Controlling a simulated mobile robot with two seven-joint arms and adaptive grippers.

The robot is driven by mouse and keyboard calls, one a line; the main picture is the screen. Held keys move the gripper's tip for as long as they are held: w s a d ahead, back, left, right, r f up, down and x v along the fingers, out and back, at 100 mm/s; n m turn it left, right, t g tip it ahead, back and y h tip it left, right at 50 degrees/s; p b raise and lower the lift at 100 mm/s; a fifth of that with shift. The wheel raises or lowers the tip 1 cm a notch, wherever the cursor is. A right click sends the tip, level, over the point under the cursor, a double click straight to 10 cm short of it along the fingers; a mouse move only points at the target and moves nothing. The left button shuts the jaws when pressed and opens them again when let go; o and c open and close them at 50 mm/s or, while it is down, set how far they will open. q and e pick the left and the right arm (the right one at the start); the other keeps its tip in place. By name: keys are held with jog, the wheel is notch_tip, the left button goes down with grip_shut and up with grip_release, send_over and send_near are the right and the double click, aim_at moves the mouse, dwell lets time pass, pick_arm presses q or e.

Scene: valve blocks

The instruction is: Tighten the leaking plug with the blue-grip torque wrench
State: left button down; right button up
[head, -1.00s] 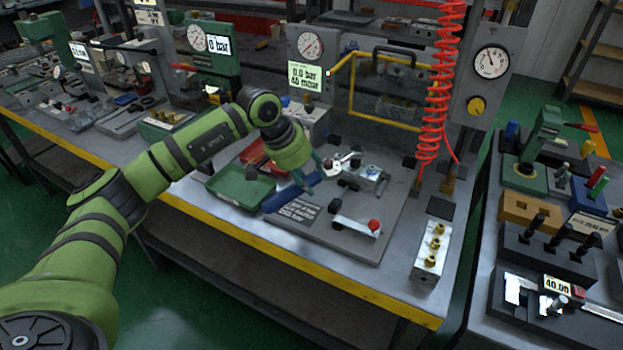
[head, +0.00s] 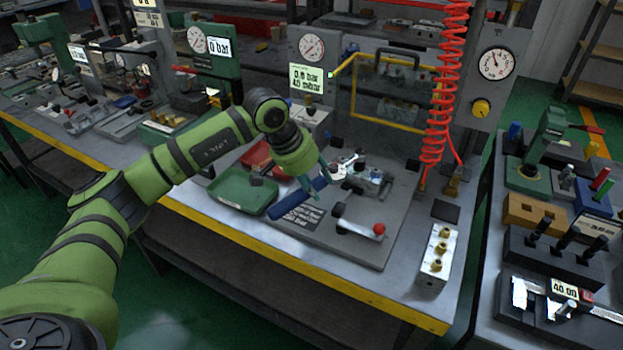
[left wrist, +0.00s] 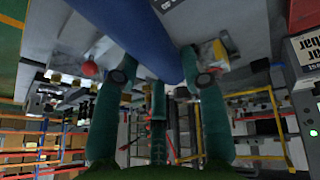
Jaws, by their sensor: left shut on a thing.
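My left gripper (head: 318,187) is shut on the blue grip of the torque wrench (head: 285,207), above the grey plate (head: 378,232). The grip slants from lower left to upper right. In the left wrist view the blue grip (left wrist: 128,28) runs diagonally between my fingers (left wrist: 158,68). The wrench's head end is not clear behind my fingers. A metal valve block (head: 372,182) with fittings sits on the plate just right of my gripper. I cannot tell which plug leaks. My right gripper is not in view.
A red-knobbed bar (head: 379,229) lies on the plate. A green tray (head: 240,192) is to the left, and a white block (head: 437,262) with brass fittings is to the right. A yellow frame (head: 352,98) and a red coiled hose (head: 443,110) stand behind.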

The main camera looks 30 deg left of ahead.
pick_arm(q)
jog(key=shift+s+d+r+n+t, duration=0.15)
jog(key=shift+d+n+t, duration=0.15)
jog(key=shift+d+n, duration=0.45)
jog(key=shift+r, duration=0.15)
jog(key=shift+r, duration=0.55)
notch_tip(320, 180, up, 6)
jog(key=p, duration=0.3)
jog(key=shift+r, duration=0.15)
